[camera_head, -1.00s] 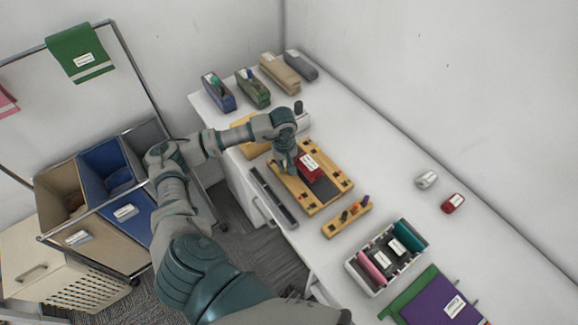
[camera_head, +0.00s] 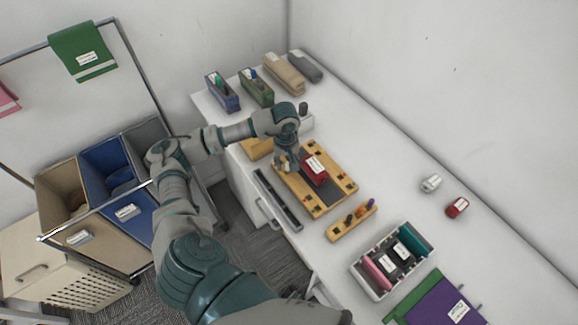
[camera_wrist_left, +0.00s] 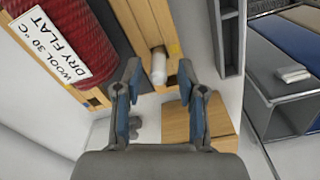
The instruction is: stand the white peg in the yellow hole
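The white peg (camera_wrist_left: 159,68) shows in the left wrist view at the edge of the wooden board, beside a small yellow mark (camera_wrist_left: 175,49). Its lower end meets the board there, but I cannot tell how deep it sits in a hole. My left gripper (camera_wrist_left: 158,72) is open, with its blue-padded fingers apart on either side of the peg and clear of it. The fingers largely hide the peg there. My right gripper is not in view.
A red labelled roll (camera_head: 315,168) lies on the board's dark strip. A small wooden rack (camera_head: 340,232) with coloured pegs and a white tray (camera_head: 376,292) stand nearer. A dark rail (camera_head: 277,200) runs along the table edge. The table's right side is mostly clear.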

